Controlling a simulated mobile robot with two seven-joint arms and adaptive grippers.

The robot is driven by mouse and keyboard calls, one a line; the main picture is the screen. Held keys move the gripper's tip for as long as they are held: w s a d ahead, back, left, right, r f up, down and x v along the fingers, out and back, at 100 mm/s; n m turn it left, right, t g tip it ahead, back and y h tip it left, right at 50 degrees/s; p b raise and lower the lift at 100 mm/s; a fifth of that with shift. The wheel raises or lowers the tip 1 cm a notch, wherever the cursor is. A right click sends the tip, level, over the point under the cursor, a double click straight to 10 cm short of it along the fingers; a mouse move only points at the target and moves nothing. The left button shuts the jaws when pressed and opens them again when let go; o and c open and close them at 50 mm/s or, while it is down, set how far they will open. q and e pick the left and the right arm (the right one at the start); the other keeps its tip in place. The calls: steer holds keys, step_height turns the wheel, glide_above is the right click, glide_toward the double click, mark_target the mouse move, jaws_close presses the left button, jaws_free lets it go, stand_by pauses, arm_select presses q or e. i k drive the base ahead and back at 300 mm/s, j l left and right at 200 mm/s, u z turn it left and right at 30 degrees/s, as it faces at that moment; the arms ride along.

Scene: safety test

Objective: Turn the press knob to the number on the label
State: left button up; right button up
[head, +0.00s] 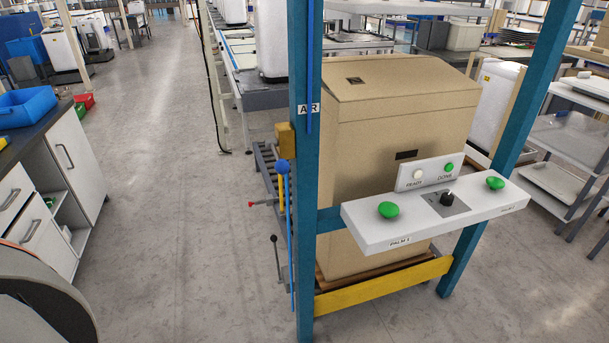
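The black knob (447,199) sits on a grey square plate (437,205) in the middle of a white control bar (375,229). The marks around the knob are too small to read, so its setting cannot be told. A green palm button (389,209) is left of the knob and another green palm button (495,183) is right of it. A small upright panel (431,173) behind the knob reads READY and DONE. No number label can be read; a dark patch (406,154) on the tan box shows no legible text. Neither of my grippers is in view.
Teal posts (305,200) frame the bar, with a yellow rail (384,287) low between them. A big tan box (385,110) stands behind. Levers and a blue-knobbed rod (283,168) are by the left post. Open floor (175,200) lies left, before a white cabinet (72,165).

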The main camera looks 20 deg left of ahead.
mark_target(447, 199)
steer(key=j, duration=2.35)
steer(key=i+z, duration=0.05)
steer(key=i, duration=0.05)
